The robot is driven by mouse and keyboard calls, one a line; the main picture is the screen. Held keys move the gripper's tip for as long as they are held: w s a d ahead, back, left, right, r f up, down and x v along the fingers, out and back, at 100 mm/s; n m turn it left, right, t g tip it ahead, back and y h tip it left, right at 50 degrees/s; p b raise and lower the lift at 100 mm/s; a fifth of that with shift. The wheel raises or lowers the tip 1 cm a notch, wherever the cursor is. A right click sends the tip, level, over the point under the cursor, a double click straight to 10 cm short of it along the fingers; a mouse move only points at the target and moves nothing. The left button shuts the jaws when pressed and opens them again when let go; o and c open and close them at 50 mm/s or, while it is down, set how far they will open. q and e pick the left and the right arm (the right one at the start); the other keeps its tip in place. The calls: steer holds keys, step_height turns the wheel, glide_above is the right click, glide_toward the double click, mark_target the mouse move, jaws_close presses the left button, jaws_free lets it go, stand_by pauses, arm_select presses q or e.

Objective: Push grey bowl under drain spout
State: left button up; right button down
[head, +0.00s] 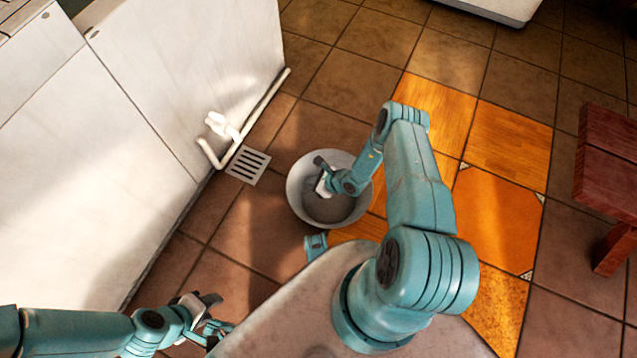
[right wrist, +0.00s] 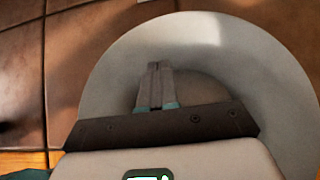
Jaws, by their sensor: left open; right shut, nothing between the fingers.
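The grey bowl (head: 328,209) stands upright on the tiled floor, right of the floor drain grate, with a strip of tile between them. The white drain spout (head: 211,152) comes out of the white cabinet low down, left of the grate. My right gripper (head: 321,182) is over the bowl's inside, shut and empty, and covers part of its upper left. In the right wrist view the shut fingers (right wrist: 155,84) show against the bowl's interior (right wrist: 205,65); contact cannot be told. My left gripper (head: 213,318) is open and empty at the lower left, away from the bowl.
The drain grate (head: 248,165) lies flat in the floor between spout and bowl. A white cabinet wall (head: 190,70) bounds the left side. A dark red wooden stool or bench (head: 605,160) stands at the right. The floor above the bowl is clear.

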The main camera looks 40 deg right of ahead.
steer(key=shift+w+a+f+b, duration=0.15)
steer(key=shift+w+a+b, duration=0.15)
steer(key=shift+w, duration=0.5)
steer(key=shift+w+a+f+b, duration=0.25)
steer(key=shift+w+a, duration=0.1)
steer(key=shift+w, duration=0.4)
steer(key=shift+w+a+f+b, duration=0.1)
steer(key=shift+w+a+b, duration=0.2)
steer(key=shift+w, duration=0.5)
